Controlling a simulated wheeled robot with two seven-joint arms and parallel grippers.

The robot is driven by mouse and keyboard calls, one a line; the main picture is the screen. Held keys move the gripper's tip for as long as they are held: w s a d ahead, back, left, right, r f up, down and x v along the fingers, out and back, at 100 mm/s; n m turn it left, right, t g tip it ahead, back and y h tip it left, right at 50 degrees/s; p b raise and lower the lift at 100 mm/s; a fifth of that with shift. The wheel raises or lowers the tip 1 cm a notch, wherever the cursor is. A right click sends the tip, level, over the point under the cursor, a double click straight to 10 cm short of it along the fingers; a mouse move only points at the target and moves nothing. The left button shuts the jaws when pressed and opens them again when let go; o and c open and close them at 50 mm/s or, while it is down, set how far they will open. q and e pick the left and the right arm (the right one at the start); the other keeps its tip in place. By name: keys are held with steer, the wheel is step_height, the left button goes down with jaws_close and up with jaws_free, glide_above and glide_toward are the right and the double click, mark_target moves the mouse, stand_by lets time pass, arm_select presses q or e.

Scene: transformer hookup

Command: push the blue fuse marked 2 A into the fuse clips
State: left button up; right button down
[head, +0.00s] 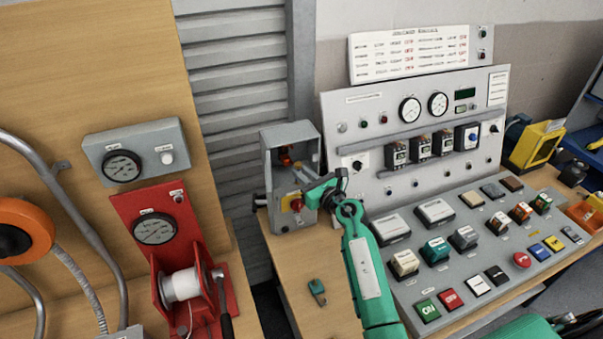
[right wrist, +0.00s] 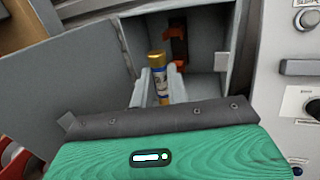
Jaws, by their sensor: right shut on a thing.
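The blue fuse (right wrist: 160,72), with gold end caps and a blue-and-white label, stands upright between the fingers of my right gripper (right wrist: 160,90). The gripper is shut on it. I cannot read its marking. An open grey box (right wrist: 203,13) lies behind the fuse. A dark and orange holder (right wrist: 178,45), probably the fuse clips, is on its back wall; the fuse appears in front and slightly left of it, and I cannot tell whether they touch. In the head view my right gripper (head: 309,190) is at the front of the box (head: 268,165). My left gripper is not seen.
A yellow plate with a red knob (head: 294,203) sits low at the box. The open box door (right wrist: 70,70) is at left. A control panel (head: 380,155) with gauges and a button desk stand right. A small green object (head: 317,288) lies on the wooden table (head: 325,325).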

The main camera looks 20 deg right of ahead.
steer(key=shift+w+f, duration=0.1)
steer(key=shift+w, duration=0.9)
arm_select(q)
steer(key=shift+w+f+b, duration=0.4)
arm_select(e)
steer(key=w, duration=0.4)
steer(key=shift+w+a, duration=0.15)
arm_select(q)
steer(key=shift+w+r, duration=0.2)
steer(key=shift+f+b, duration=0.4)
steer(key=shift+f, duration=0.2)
arm_select(e)
steer(key=shift+w, duration=1.5)
